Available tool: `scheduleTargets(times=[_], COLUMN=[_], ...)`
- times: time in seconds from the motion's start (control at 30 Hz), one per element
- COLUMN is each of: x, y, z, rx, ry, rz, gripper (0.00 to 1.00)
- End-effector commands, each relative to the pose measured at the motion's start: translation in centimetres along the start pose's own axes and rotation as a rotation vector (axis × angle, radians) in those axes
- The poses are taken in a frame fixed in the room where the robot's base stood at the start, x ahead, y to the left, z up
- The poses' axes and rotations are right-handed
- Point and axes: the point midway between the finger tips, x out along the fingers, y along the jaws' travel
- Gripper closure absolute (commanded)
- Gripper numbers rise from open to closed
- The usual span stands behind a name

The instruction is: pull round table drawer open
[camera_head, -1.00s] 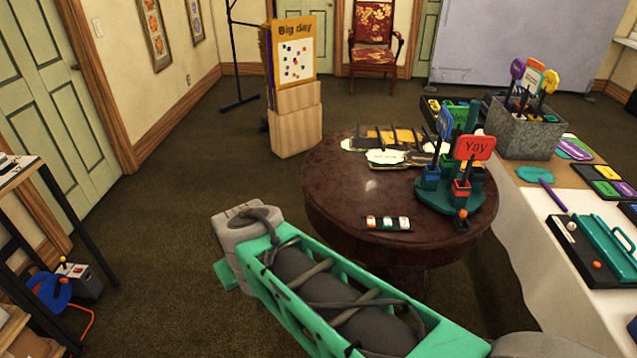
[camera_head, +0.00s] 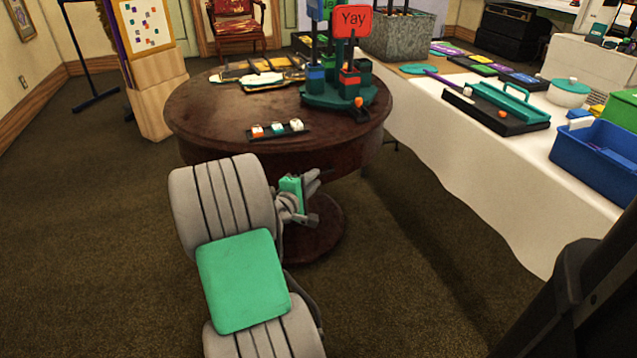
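The round table (camera_head: 205,108) is dark reddish-brown wood on a single pedestal. It stands ahead of me, with its front rim facing me. I cannot make out a drawer front or handle on its side, and my arm covers part of the near left side. My gripper (camera_head: 314,188) is small and grey with a green part, at the end of my grey and green arm. It is in front of the table's near side, below the tabletop in the picture. I cannot tell whether it touches the table or how its fingers stand.
A long table with a white cloth (camera_head: 450,140) stands close on the right. Wooden blocks (camera_head: 158,100) stand back left. Carpet is clear at left.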

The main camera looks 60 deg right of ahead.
Motion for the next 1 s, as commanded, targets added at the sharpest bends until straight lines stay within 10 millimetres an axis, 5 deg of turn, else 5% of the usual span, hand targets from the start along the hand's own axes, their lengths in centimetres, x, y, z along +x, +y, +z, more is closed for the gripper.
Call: scheduleTargets(times=[0.27, 0.5, 0.77, 1.0], x=[3.9, 4.1, 4.0, 4.0], y=[-0.1, 0.0, 0.0, 0.0], z=[-0.1, -0.1, -0.1, -0.1], rx=[0.002, 0.002, 0.003, 0.003], ry=[0.001, 0.002, 0.002, 0.002], rz=[0.000, -0.001, -0.001, -0.001], gripper=[0.80, 0.80, 1.00, 1.00])
